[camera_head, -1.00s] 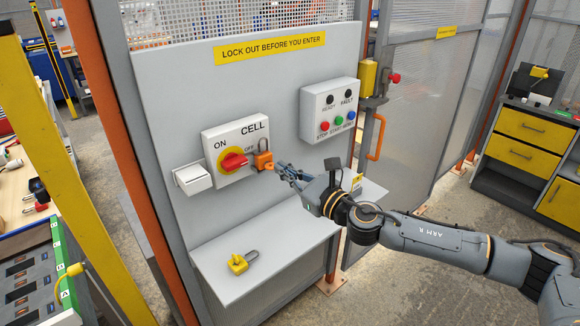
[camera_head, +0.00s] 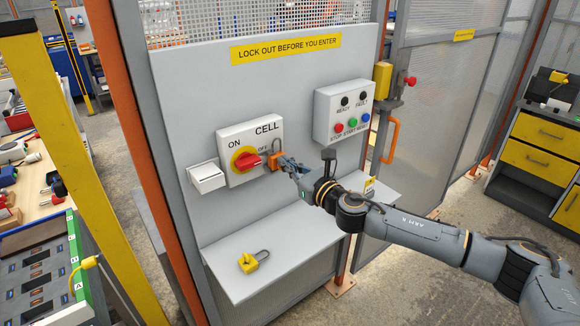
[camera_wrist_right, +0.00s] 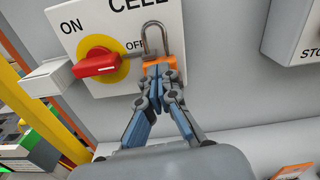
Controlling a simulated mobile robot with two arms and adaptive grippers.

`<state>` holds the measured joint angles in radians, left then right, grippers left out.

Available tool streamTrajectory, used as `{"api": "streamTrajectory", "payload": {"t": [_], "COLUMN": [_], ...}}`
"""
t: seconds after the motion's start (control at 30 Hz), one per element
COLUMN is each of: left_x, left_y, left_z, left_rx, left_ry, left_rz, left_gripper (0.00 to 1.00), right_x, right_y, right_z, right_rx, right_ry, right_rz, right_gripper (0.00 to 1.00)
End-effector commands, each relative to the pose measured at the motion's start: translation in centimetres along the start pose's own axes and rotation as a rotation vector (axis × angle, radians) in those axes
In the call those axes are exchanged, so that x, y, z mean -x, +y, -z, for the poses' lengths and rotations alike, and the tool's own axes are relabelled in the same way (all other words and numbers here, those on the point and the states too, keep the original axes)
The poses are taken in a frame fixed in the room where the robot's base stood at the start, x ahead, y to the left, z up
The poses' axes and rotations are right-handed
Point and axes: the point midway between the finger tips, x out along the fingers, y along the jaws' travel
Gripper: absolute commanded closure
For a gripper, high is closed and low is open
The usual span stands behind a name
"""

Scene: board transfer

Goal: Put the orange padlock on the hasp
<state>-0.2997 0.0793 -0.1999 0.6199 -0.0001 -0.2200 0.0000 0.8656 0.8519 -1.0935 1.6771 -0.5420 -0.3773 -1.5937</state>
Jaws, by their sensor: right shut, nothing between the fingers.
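The orange padlock (camera_head: 274,163) is at the right edge of the white CELL switch box (camera_head: 225,140), beside the red handle (camera_head: 250,160) on its yellow disc. In the right wrist view the padlock's orange body (camera_wrist_right: 147,62) is partly hidden behind my fingertips, with its grey shackle (camera_wrist_right: 146,38) upright above it. I cannot tell whether the shackle passes through the hasp. My right gripper (camera_head: 283,164) is shut and empty, its fingertips right in front of the padlock body. My left gripper is not in view.
A yellow padlock (camera_head: 250,262) lies on the grey shelf (camera_head: 320,232) below. A white box (camera_head: 206,177) sticks out left of the switch box. A button box (camera_head: 342,110) is to the upper right. A yellow post (camera_head: 85,150) stands at left.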

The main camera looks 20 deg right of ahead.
Motion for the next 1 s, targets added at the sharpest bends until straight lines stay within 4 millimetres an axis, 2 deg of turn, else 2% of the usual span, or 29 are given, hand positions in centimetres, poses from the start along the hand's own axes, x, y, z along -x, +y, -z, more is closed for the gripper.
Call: {"api": "streamTrajectory", "payload": {"t": [1.0], "left_x": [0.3], "left_y": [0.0], "left_z": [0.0], "left_rx": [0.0], "left_ry": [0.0], "left_rz": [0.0], "left_gripper": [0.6], "right_x": [-1.3], "right_y": [0.0], "right_z": [-0.1], "right_rx": [0.001], "right_ry": [-0.001], "right_rz": [0.0], "right_gripper": [1.0]}}
